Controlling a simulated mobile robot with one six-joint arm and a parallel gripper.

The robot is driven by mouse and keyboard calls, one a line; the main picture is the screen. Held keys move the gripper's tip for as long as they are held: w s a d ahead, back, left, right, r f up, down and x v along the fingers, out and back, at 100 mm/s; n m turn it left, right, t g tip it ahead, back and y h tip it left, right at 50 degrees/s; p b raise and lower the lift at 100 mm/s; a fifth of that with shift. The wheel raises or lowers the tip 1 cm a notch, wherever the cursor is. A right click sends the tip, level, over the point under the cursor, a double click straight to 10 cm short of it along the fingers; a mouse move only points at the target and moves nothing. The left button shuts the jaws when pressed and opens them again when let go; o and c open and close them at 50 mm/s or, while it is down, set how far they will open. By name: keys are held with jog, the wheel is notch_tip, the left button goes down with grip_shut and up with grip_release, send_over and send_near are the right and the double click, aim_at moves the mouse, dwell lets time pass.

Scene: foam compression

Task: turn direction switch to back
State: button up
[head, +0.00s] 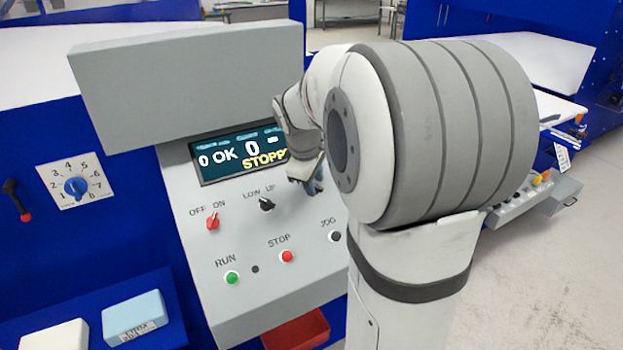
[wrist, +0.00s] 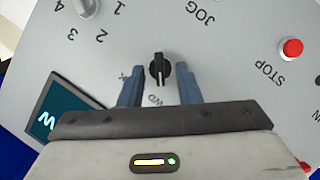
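The direction switch is a small black knob (wrist: 160,70) with a light pointer line, in the upper middle of the wrist view. Lettering ending in "WD" and "K" shows partly beside it, cut off by my fingers. My gripper (wrist: 160,85) is open, with one blue-grey finger on each side of the knob and a visible gap to both. In the head view my gripper (head: 308,180) is at the control panel (head: 240,290), right of the LOW/UP switch (head: 266,204). My arm hides the direction switch there.
The display (head: 240,154) reads "STOPPED" in part. A red OFF/ON switch (head: 212,222), green RUN button (head: 232,277), red STOP button (head: 287,256) and dark JOG button (head: 335,236) are on the panel. A numbered dial (head: 75,187) is at left. A grey box overhangs the display.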

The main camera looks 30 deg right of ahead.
jog(key=shift+f, duration=0.3)
